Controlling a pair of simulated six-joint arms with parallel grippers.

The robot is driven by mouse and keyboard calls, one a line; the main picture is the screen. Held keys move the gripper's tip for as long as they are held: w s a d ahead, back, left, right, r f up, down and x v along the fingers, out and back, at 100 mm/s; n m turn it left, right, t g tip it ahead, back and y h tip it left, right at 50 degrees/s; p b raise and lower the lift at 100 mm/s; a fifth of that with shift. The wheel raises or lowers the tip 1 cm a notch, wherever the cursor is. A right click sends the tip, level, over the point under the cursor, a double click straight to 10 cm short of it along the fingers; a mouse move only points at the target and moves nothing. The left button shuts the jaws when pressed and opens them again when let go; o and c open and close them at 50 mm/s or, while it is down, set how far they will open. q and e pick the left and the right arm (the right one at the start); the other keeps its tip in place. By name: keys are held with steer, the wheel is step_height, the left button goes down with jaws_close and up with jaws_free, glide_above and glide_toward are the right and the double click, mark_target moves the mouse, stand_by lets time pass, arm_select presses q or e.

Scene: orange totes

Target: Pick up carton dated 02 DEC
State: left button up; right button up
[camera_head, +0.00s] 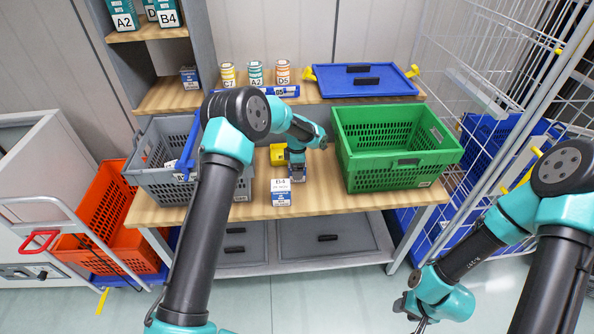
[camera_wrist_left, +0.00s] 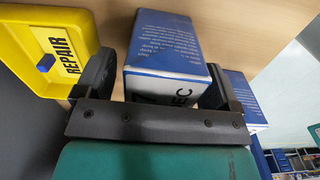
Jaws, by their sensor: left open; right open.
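A blue and white carton (camera_wrist_left: 168,55) sits between the fingers of my left gripper (camera_wrist_left: 158,88) in the left wrist view. Large dark letters ending in "EC" show on its white face; the rest of the print is hidden by the gripper. In the head view my left gripper (camera_head: 297,160) is low over the table at a small carton (camera_head: 298,173), which it partly hides. Its fingers are open around the carton. A second blue and white carton (camera_head: 281,192) stands at the table's front edge. My right gripper (camera_head: 420,322) is open, at the bottom edge, away from the table.
A yellow bin (camera_wrist_left: 45,50) marked REPAIR is beside the left gripper. A grey crate (camera_head: 160,180) stands left and a green crate (camera_head: 395,170) right on the wooden table. Tins (camera_head: 255,74) and a blue lid (camera_head: 362,82) are on the shelf behind. A wire cage (camera_head: 500,60) is at right.

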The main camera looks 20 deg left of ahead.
arm_select(q)
steer(key=shift+f, duration=0.15)
stand_by(0.3)
steer(key=c, duration=1.2)
